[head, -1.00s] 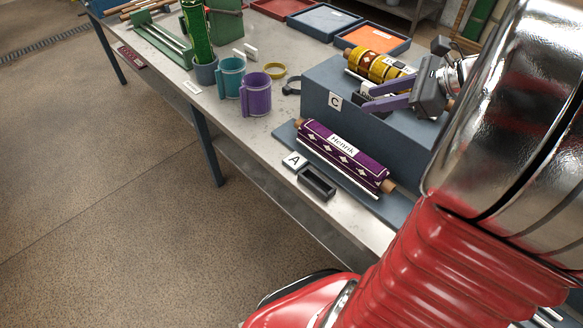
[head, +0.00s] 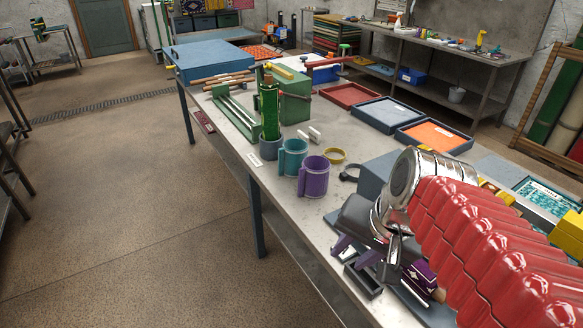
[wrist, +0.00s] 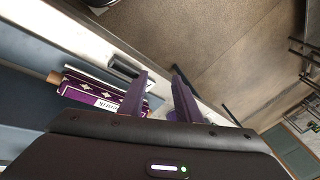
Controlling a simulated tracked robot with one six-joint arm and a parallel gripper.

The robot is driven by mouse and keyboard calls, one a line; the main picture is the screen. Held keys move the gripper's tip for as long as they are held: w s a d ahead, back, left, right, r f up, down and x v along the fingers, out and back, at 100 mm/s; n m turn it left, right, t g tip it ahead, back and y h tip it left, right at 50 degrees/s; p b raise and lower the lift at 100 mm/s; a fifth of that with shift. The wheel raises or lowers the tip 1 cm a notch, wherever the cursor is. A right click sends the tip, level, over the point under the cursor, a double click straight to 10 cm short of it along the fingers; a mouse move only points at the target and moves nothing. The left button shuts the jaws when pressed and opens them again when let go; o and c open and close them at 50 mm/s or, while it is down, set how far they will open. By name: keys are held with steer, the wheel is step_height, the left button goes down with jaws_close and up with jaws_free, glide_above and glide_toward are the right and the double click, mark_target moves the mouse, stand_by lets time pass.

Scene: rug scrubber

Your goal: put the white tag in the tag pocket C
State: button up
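In the head view two small whitish pieces (head: 314,133) lie on the table behind the teal and purple mugs. They are too small to tell whether one is the white tag. Tag pocket C and its sign are hidden behind my arm; part of the blue-grey raised block (head: 374,178) shows. My gripper (head: 355,252) is over the table's front edge, above the dark pocket A (head: 364,283). Its purple fingers are apart with nothing visible between them, also in the wrist view (wrist: 160,75). The purple roll labelled Henrik (wrist: 88,93) lies beside that pocket (wrist: 124,66).
Trays, one with an orange bottom (head: 436,137), lie at the back. A yellow box (head: 567,235) is at the right. Open floor lies left of the table.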

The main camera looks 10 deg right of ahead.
steer(key=shift+s+a+r+n+t+h, duration=0.1)
steer(key=shift+s+a+n+t+h, duration=0.3)
steer(key=shift+n, duration=0.85)
steer(key=shift+s+a+f+n+t+h, duration=0.1)
steer(key=shift+s+a+n, duration=0.35)
steer(key=shift+a+n, duration=0.55)
steer(key=shift+s+a+r+n+t+h, duration=0.1)
steer(key=shift+s+a+n+t+h, duration=0.2)
steer(key=shift+n, duration=1.15)
steer(key=shift+s, duration=0.1)
